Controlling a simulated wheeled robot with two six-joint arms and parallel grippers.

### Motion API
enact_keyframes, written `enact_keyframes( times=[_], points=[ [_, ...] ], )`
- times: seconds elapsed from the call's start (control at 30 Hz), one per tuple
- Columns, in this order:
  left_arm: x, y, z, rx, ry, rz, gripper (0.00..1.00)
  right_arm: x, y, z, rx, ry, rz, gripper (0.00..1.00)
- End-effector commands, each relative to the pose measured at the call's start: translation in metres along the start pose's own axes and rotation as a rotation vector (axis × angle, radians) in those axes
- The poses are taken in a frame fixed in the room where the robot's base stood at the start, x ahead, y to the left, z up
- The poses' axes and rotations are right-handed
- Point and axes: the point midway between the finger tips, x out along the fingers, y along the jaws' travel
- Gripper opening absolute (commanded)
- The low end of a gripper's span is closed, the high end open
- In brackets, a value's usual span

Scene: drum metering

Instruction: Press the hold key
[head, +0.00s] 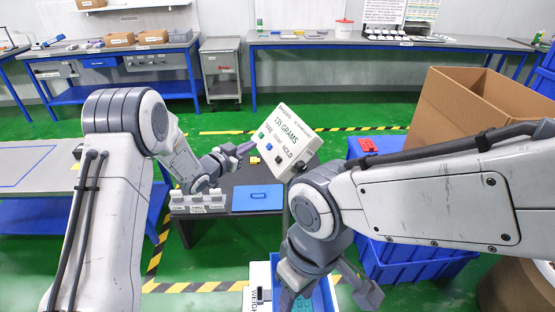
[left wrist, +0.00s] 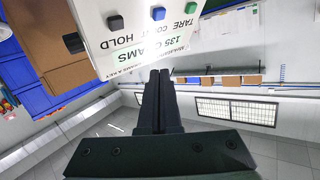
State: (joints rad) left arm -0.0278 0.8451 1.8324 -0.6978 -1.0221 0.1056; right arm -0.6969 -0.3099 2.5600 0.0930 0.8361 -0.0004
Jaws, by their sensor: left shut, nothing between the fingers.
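The white indicator box (head: 287,139) reads "135 GRAMS" and carries the labels TARE, COUNT and HOLD. The hold key (head: 278,160) is black, beside the blue count key (head: 269,147) and the green tare key (head: 261,134). In the left wrist view the hold key (left wrist: 115,22) shows at the top, left of the blue one. My left gripper (head: 246,147) is shut and empty, just left of the box's key side; its fingers (left wrist: 160,75) look apart from the keys. My right arm crosses in front at the right; its fingers are not clear.
A dark table below the box bears a blue mat (head: 257,198) and a labelled white holder (head: 200,202). A black knob (head: 300,166) sits low on the box. Blue crates (head: 415,262) and an open cardboard box (head: 480,110) stand at the right. Benches line the back wall.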

Motion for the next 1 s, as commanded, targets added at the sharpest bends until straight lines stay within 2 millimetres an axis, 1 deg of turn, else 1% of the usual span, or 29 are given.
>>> enact_keyframes(
  times=[0.13,0.27,0.5,0.7,0.83,1.0],
  points=[
    [0.003,0.003,0.003,0.000,-0.001,0.001,0.00,0.003,0.000,0.000,0.000,0.000,0.000,0.47],
    [0.011,0.010,0.011,0.000,-0.001,0.002,0.00,0.011,0.001,0.001,0.000,0.000,0.000,0.47],
    [0.036,0.027,0.029,0.001,-0.001,0.002,0.00,0.030,0.002,0.002,0.000,0.000,0.000,0.47],
    [0.052,0.039,0.042,0.001,-0.001,0.001,0.00,0.045,0.003,0.002,0.000,0.000,0.000,0.47],
    [0.058,0.043,0.045,0.000,-0.001,0.000,0.00,0.050,0.004,0.003,0.000,0.000,0.000,0.47],
    [0.061,0.045,0.045,0.000,-0.001,-0.001,0.00,0.052,0.004,0.003,0.000,0.000,0.000,0.47]
  ],
)
